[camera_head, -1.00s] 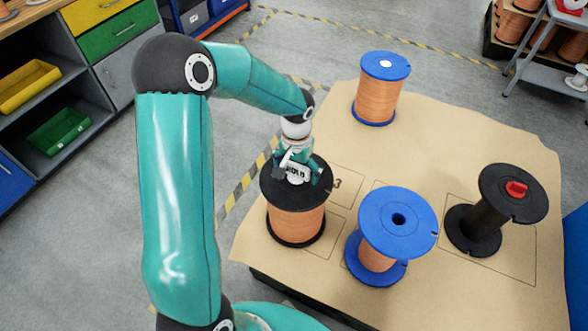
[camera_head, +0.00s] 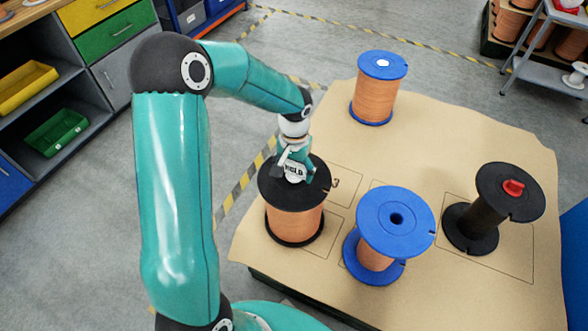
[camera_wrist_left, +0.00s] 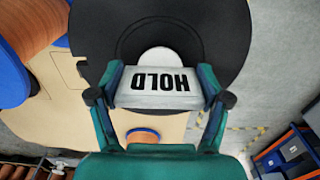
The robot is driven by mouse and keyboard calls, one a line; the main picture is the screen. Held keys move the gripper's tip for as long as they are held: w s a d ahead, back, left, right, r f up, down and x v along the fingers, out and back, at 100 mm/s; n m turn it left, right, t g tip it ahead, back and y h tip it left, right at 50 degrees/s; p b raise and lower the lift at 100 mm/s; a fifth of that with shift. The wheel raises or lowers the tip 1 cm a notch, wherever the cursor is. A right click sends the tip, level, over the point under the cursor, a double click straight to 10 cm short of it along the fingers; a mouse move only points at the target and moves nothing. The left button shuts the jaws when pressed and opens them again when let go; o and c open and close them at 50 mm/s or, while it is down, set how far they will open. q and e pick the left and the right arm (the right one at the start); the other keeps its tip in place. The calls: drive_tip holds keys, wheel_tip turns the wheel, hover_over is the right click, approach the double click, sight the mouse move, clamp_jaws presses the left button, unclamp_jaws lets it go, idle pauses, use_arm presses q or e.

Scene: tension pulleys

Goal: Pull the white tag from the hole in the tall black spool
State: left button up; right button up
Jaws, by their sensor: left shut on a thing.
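The tall black spool (camera_head: 282,198), wound with copper wire, stands upright at the left edge of the tan-topped platform. The white tag (camera_head: 294,172), printed HOLD, is at the middle of its top flange. My left gripper (camera_head: 295,166) is directly above the flange and shut on the tag. In the left wrist view the tag (camera_wrist_left: 160,88) sits between the two fingertips, over the black flange (camera_wrist_left: 218,28). A white rounded part shows just beyond the tag. The hole is hidden, so I cannot tell how deep the tag sits. My right gripper is not in view.
A blue spool (camera_head: 397,215) stands close to the right of the black spool. Another blue spool (camera_head: 380,90) stands at the back. A black spool with a red piece on top (camera_head: 508,190) stands at the right. The platform's middle (camera_head: 440,140) is clear.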

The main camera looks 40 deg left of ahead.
use_arm(q)
drive_tip(key=shift+r+p, duration=0.8)
drive_tip(key=shift+r, duration=0.55)
idle(0.3)
drive_tip(key=shift+r+p, duration=1.4)
drive_tip(key=shift+r, duration=0.6)
